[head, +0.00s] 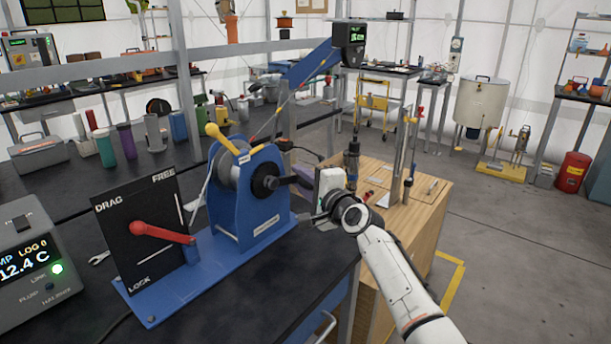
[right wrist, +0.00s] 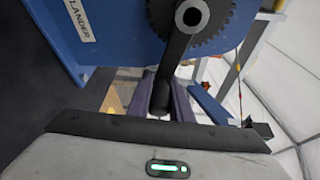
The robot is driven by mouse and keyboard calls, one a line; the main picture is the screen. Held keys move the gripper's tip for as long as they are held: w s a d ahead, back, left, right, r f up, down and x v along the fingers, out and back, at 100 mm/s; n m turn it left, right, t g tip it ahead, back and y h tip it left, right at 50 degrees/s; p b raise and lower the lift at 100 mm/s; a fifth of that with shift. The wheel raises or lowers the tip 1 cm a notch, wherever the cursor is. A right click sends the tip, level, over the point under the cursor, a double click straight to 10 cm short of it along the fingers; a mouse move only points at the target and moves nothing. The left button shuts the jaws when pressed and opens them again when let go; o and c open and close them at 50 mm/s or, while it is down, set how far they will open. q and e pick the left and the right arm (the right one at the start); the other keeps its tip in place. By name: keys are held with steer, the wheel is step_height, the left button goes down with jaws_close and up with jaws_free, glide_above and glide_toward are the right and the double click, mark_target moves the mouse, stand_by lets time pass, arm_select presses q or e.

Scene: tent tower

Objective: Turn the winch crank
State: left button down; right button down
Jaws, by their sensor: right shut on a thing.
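The blue winch (head: 246,215) stands on a blue base on the dark bench. Its black crank (head: 290,180) sticks out to the right from the toothed hub. In the right wrist view the crank arm (right wrist: 176,58) runs down from the hub to a dark handle between my fingers. My right gripper (head: 311,189) is shut on that handle, which also shows in the right wrist view (right wrist: 160,98). In the head view the gripper partly hides the handle. My left gripper is not in view.
A black drag panel (head: 115,240) with a red lever (head: 160,232) stands left of the winch. A yellow lever (head: 222,138) sits on top. A display box (head: 35,262) is at far left. A wooden cabinet (head: 425,215) stands behind my right forearm. Floor at right is open.

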steer(key=shift+f, duration=0.25)
steer(key=c, duration=1.8)
jaws_free()
steer(key=shift+o, duration=0.9)
steer(key=shift+r, duration=0.15)
steer(key=shift+s, duration=0.15)
steer(key=shift+s+d+r+p, duration=0.15)
steer(key=shift+s+p, duration=0.1)
steer(key=shift+p, duration=0.1)
steer(key=f+p+v, duration=0.1)
steer(key=p+v, duration=0.1)
steer(key=v, duration=0.7)
steer(key=shift+s+d+r, duration=0.2)
steer(key=shift+d+r, duration=0.05)
steer(key=shift+r, duration=0.05)
